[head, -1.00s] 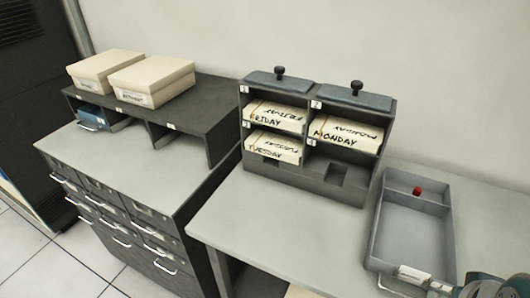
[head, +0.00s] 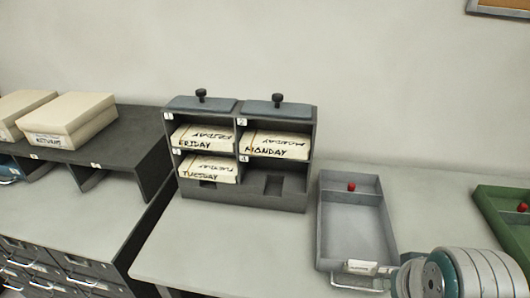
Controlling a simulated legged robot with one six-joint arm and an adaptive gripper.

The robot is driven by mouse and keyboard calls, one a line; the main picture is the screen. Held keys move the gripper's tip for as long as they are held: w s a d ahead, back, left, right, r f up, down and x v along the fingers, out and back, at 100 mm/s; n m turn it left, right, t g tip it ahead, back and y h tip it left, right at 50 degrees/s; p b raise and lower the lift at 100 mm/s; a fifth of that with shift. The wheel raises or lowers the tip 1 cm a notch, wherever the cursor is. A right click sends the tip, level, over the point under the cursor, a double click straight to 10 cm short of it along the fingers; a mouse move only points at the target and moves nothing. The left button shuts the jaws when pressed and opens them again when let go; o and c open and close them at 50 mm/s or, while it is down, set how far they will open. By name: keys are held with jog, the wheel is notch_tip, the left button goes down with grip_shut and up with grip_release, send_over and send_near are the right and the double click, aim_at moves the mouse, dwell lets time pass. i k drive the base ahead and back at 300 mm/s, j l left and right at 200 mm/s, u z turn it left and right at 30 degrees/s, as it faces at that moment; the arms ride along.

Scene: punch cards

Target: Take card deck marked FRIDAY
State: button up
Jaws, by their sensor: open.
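The card deck marked FRIDAY (head: 203,138) lies in the upper left compartment of a dark grey card rack (head: 245,197) on the table. The deck is cream coloured with black handwriting on its front. A deck marked MONDAY (head: 275,144) lies in the upper right compartment. A deck marked TUESDAY (head: 208,168) lies in the lower left one. The lower right compartment looks empty. Part of my arm shows at the bottom right, well away from the rack. My gripper's fingers are not in view.
A grey tray (head: 357,231) with a red knob stands right of the rack, and a green tray (head: 503,222) is at the right edge. Cream boxes (head: 68,119) sit on a dark shelf (head: 143,148) at left. The tabletop before the rack is clear.

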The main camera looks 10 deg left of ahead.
aim_at(191, 136)
jog(key=j, duration=1.1)
jog(key=k+j, duration=0.1)
jog(key=j, duration=1)
